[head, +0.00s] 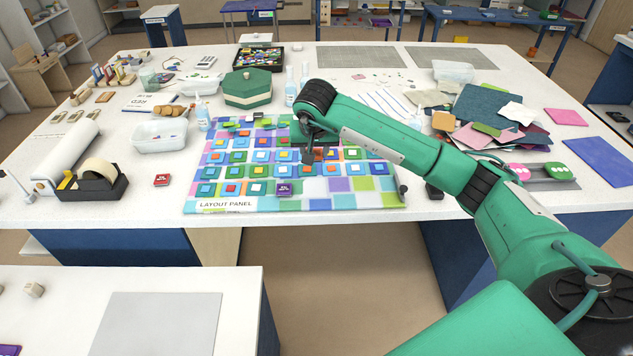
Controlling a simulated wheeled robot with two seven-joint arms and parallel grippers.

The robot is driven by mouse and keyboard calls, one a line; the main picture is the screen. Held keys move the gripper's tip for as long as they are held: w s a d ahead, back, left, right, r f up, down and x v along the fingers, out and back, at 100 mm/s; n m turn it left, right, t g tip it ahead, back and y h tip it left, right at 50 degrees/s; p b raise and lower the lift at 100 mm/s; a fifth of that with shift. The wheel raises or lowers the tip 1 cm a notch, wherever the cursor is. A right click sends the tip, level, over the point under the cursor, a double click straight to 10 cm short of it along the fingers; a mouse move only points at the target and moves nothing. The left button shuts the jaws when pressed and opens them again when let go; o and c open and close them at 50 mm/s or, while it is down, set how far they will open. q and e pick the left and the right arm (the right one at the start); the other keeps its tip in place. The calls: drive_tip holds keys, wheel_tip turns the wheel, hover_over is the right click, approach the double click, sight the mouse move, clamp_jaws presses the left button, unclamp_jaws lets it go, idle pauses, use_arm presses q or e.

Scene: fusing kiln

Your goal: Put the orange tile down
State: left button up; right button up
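The layout panel (225,204) is a multicoloured grid board lying flat on the white table. Rows of small square tiles with coloured centres sit on its left and middle part. My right gripper (316,155) points down over the upper middle of the panel, at the end of my green arm. A small orange patch (333,154) shows right beside its fingertips. I cannot tell whether this is the orange tile or whether it is held, and the fingers are too small and dark to read. The arm hides the panel's upper right part. My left gripper is not in view.
A tape dispenser (95,183), a clear tub (160,136) and a green hexagonal box (247,88) stand left of and behind the panel. Coloured sheets (490,105) lie at the right. The panel's lower right has bare squares. A grey sheet (160,325) lies on a nearer table.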

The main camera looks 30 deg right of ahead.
drive_tip(key=p, duration=0.2)
hover_over(314, 190)
drive_tip(key=s, duration=0.1)
drive_tip(key=f, duration=0.8)
drive_tip(key=shift+s+a+f, duration=0.2)
drive_tip(key=shift+a, duration=0.1)
wheel_tip(314, 190, down, 3)
drive_tip(key=shift+s+p, duration=0.1)
drive_tip(key=shift+p, duration=0.4)
drive_tip(key=shift+f, duration=0.35)
drive_tip(key=shift+f, duration=0.1)
drive_tip(key=shift+f, duration=0.15)
drive_tip(key=o, duration=1)
